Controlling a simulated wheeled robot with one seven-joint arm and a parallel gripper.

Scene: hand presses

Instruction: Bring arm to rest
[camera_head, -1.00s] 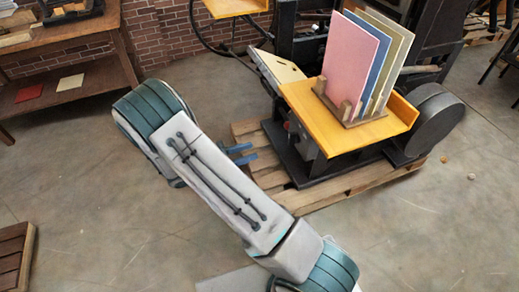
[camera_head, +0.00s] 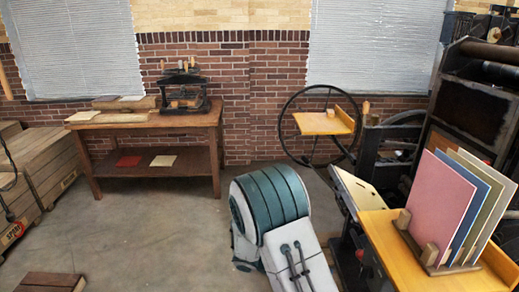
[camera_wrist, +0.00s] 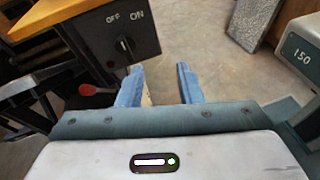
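My arm shows at the bottom middle of the head view, with a rounded grey and teal joint and a pale link with dark cables. The rest of the arm is outside or below that view. My gripper (camera_wrist: 160,86) shows in the wrist view as two blue fingers spread apart. No object is visible between them, only floor. The left finger appears close to a dark switch box (camera_wrist: 118,42) marked OFF and ON; I cannot tell whether they touch. The gripper does not show in the head view now.
A press with a yellow table (camera_head: 398,235) stands at the right, bearing a wooden rack of coloured boards (camera_head: 440,203). A wooden workbench (camera_head: 205,121) with a small press (camera_head: 185,92) stands at the back wall. Crates (camera_head: 45,165) are at the left.

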